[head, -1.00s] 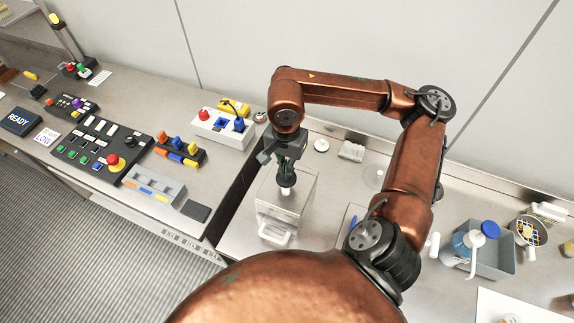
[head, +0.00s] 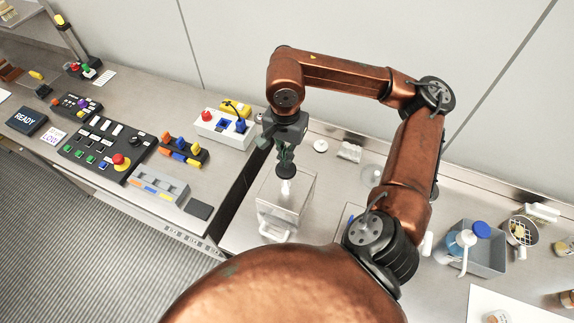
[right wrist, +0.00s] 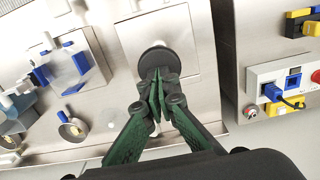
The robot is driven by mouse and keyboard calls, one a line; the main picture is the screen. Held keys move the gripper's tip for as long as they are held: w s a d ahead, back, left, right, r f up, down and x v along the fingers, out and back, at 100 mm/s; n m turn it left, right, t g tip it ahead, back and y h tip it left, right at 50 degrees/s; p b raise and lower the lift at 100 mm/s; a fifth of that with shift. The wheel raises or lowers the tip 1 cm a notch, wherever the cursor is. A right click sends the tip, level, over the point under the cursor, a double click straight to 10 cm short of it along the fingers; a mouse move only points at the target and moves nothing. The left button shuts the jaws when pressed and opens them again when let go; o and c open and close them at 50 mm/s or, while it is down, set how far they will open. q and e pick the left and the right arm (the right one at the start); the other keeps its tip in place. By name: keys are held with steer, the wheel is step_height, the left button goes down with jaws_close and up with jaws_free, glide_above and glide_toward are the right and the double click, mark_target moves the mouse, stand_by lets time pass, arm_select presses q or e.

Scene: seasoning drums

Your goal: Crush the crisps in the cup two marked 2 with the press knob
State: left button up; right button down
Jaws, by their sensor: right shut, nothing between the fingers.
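The press knob (head: 287,172) is a black disc on a pale shaft on top of a steel box with a white front handle (head: 276,236). It also shows as a dark disc in the right wrist view (right wrist: 158,58). My right gripper (head: 285,156) points down over the knob, shut and empty. Its fingertips (right wrist: 158,76) overlap the disc; I cannot tell whether they touch it. No cup marked 2 and no crisps can be made out. The inside of the box is hidden. My left gripper is not in view.
A white box with a blue plug (head: 240,124) and a red button stands left behind the press. Button panels (head: 105,147) and a READY display (head: 26,119) lie farther left. A grey bin with a blue-capped bottle (head: 462,242) stands at right.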

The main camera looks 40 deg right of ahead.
stand_by(0.5)
steer(key=shift+r+p, duration=1.4)
steer(key=shift+r, duration=1.1)
